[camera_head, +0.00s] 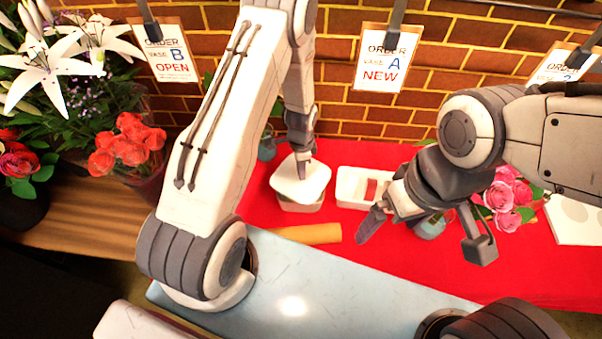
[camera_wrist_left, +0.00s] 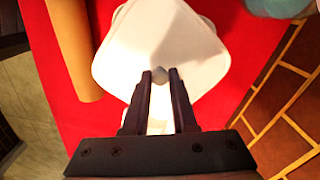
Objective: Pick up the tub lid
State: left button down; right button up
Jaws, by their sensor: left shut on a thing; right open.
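The white tub lid (camera_head: 312,186) is a rounded square over the pale tub (camera_head: 300,206) on the red cloth, left of centre. My left gripper (camera_head: 303,172) points down at the lid's middle. In the left wrist view its fingertips (camera_wrist_left: 160,76) are shut on the small grey knob of the lid (camera_wrist_left: 150,35). I cannot tell whether the lid touches the tub's rim or is slightly above it. My right gripper (camera_head: 424,238) is open, its fingers wide apart, in front of the pink roses and clear of the lid.
A white divided tray (camera_head: 350,188) stands right of the tub, partly behind my right arm. A brown paper roll (camera_head: 308,234) lies in front of the tub. Pink roses (camera_head: 508,197) stand at right, and buckets of red roses (camera_head: 128,148) and lilies at left. A brick wall closes the back.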

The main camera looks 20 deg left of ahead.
pick_arm(q)
jog(key=shift+s+d+r+b, duration=0.1)
jog(key=shift+d+r+b, duration=0.25)
jog(key=shift+r, duration=0.3)
jog(key=shift+s+d+r+b, duration=0.1)
jog(key=shift+d+r+b, duration=0.25)
jog(key=shift+r, duration=0.25)
jog(key=s+d+r+b, duration=0.25)
jog(key=d+r, duration=0.35)
jog(key=d, duration=0.3)
jog(key=w+a+f+n+b, duration=0.1)
jog(key=a+n, duration=0.1)
jog(key=a, duration=0.1)
jog(key=w+a+f+n+b, duration=0.1)
jog(key=a+n, duration=0.1)
jog(key=a, duration=0.2)
jog(key=w+a+f+n+b, duration=0.1)
jog(key=a+n, duration=0.1)
jog(key=a, duration=0.1)
jog(key=shift+a+f+b, duration=0.2)
jog(key=shift+f+b, duration=0.15)
jog(key=shift+f, duration=0.05)
notch_tip(320, 180, down, 4)
jog(key=b, duration=0.4)
jog(key=shift+s+f, duration=0.1)
jog(key=shift+f, duration=0.1)
jog(key=shift+f+b, duration=0.55)
jog(key=shift+f, duration=0.4)
jog(key=shift+p, duration=0.3)
jog(key=shift+f, duration=0.1)
